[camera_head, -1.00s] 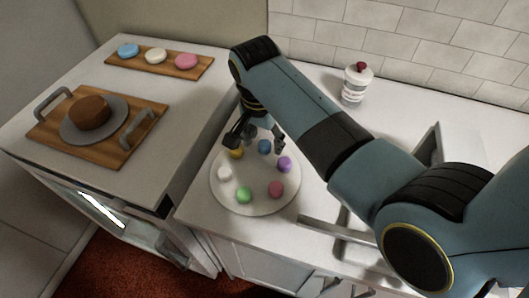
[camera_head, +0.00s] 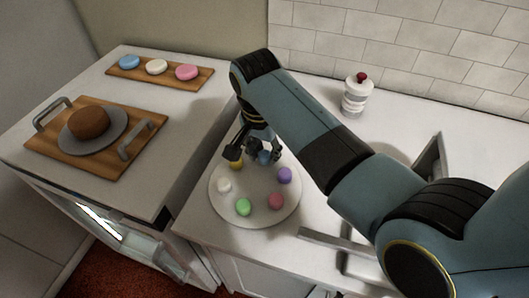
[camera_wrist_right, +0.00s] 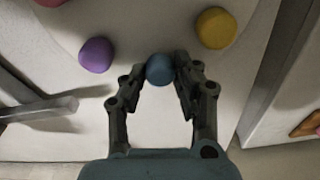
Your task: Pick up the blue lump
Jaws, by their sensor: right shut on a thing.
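The blue lump (camera_wrist_right: 160,69) is between the fingertips of my right gripper (camera_wrist_right: 157,75) in the right wrist view, with a finger against each side. In the head view the blue lump (camera_head: 264,157) shows partly behind the fingers of the right gripper (camera_head: 255,153), over the back part of the round white turntable (camera_head: 252,190). Whether it is clear of the plate is hard to tell. My left gripper is not in view.
On the turntable are yellow (camera_head: 236,165), purple (camera_head: 284,175), pink (camera_head: 276,200), green (camera_head: 243,207) and white (camera_head: 224,185) lumps. A white jar with a red top (camera_head: 356,95) stands behind. A wooden board with a cake (camera_head: 88,122) is at left.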

